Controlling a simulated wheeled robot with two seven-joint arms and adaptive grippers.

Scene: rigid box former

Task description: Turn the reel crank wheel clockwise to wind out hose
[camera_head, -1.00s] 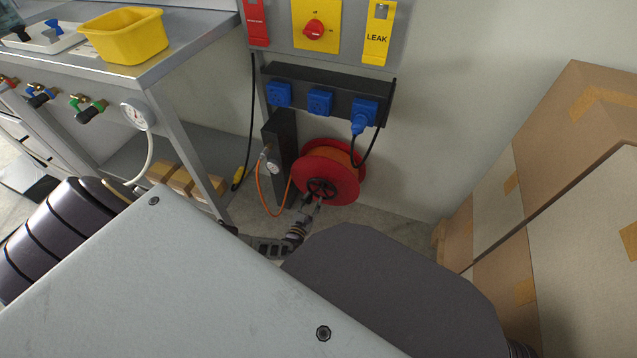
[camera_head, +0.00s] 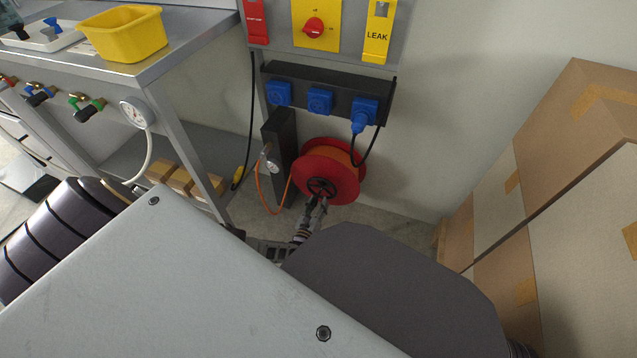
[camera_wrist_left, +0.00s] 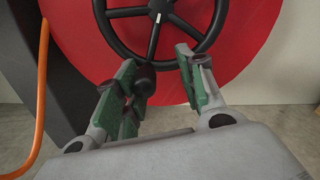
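The red hose reel (camera_head: 331,168) with orange hose stands by the wall; its red disc fills the back of the left wrist view (camera_wrist_left: 262,55). The black spoked crank wheel (camera_head: 321,188) is on its front face, with a white mark on one spoke in the left wrist view (camera_wrist_left: 155,28). A round black knob (camera_wrist_left: 143,80) is at the wheel's lower rim. My left gripper (camera_head: 320,203) is at the wheel's lower edge. In the left wrist view its green-padded fingers (camera_wrist_left: 158,72) are apart, with the knob between them, close to the left finger. My right gripper is not in view.
A dark post (camera_head: 281,150) with a gauge and the orange hose (camera_head: 264,200) stand left of the reel. Blue sockets (camera_head: 320,101) are above it. A metal bench (camera_head: 185,55) is at left, cardboard boxes (camera_head: 570,190) at right.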

